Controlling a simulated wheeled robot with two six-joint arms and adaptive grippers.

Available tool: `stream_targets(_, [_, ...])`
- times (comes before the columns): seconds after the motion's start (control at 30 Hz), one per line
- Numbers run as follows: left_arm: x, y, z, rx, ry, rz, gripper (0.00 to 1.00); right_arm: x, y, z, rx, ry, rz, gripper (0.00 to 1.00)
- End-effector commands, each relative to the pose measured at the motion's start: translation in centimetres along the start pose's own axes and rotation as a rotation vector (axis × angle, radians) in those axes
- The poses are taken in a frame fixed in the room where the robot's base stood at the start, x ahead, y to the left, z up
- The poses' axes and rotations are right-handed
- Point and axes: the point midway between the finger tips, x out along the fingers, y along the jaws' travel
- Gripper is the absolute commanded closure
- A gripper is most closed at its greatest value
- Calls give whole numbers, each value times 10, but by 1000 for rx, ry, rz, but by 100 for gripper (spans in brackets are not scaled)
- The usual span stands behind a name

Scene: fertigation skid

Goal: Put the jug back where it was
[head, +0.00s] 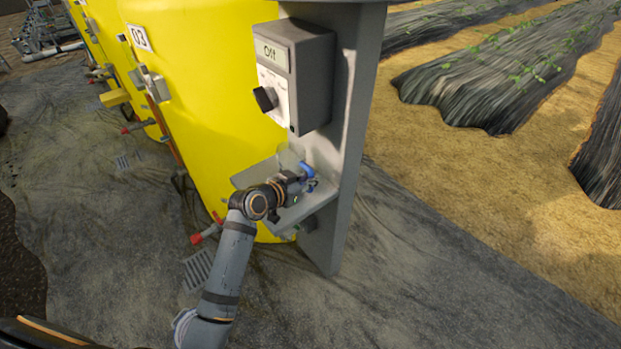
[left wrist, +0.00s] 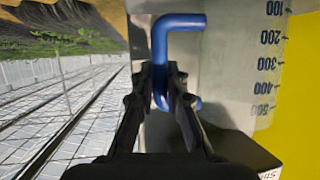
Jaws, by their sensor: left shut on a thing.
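The jug is a translucent vessel with dark volume marks and a blue handle. In the left wrist view the jug (left wrist: 225,70) fills the middle right, with its blue handle (left wrist: 178,21) between the fingers. My left gripper (left wrist: 172,80) is shut on the handle. In the head view the left gripper (head: 305,184) is at the grey shelf (head: 306,207) on the post, and the jug (head: 289,160) is partly hidden behind it. I cannot tell whether the jug's base touches the shelf. My right gripper is not in view.
A grey control box (head: 295,75) with a dark knob and a display reading "Off" sits above the shelf on the grey post (head: 350,130). A large yellow tank (head: 215,120) stands behind to the left. Open ground lies right of the post.

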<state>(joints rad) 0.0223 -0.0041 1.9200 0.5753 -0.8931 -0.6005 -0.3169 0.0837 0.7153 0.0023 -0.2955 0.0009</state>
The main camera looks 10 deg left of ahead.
Motion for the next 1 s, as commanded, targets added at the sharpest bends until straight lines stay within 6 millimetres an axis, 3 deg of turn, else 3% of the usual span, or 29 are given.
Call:
stream_targets(0.03, [0, 0, 1, 0, -1, 0, 85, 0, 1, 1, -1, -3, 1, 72])
stream_targets(0.2, [0, 0, 1, 0, -1, 0, 64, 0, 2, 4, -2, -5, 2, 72])
stream_targets(0.57, [-5, -1, -2, 1, -2, -1, 64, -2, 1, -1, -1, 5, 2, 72])
stream_targets(0.77, [-51, -1, -1, 8, -5, -2, 64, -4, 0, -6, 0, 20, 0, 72])
stream_targets(1.0, [-102, -1, -2, 7, -7, -2, 64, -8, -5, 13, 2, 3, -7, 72])
